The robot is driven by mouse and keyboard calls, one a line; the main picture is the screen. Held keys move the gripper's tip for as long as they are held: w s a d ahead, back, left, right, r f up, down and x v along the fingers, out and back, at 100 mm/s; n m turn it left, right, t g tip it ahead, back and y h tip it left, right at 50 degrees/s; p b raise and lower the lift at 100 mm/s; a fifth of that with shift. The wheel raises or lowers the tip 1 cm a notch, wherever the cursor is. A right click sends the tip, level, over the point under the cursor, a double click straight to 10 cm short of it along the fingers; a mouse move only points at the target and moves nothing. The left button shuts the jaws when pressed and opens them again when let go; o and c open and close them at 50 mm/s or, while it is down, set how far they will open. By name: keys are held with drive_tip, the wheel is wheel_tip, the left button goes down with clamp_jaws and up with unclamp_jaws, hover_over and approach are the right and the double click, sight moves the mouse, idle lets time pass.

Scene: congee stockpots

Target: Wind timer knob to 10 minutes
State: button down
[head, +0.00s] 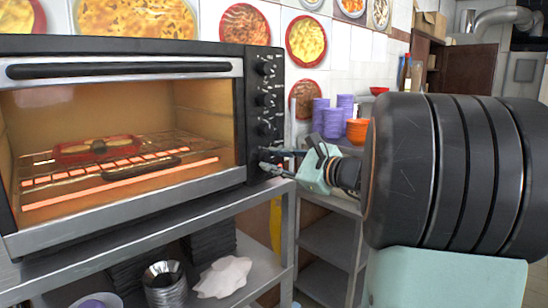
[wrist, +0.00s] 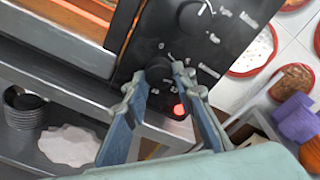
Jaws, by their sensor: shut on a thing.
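The toaster oven (head: 122,60) stands at the left with a column of black knobs on its right-hand panel. My gripper (head: 270,160) reaches in from the right to the lowest knob, which I take as the timer knob. In the wrist view, this round black knob (wrist: 159,70) sits between my two fingertips (wrist: 158,84), and my gripper is shut on it. A red lamp (wrist: 179,109) glows just below it. The knob's pointer and exact setting are too small and covered to read.
The oven's heating bars glow orange under a wire rack holding a red dish (head: 97,149). A grey metal shelf (head: 215,209) carries the oven, with black stacks and a white cloth (head: 223,277) below. Purple cups (head: 333,122) and an orange bowl (head: 358,131) stand behind my gripper.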

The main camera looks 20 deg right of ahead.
idle(0.3)
drive_tip(key=c, duration=1.6)
unclamp_jaws()
drive_tip(key=v, duration=1.2)
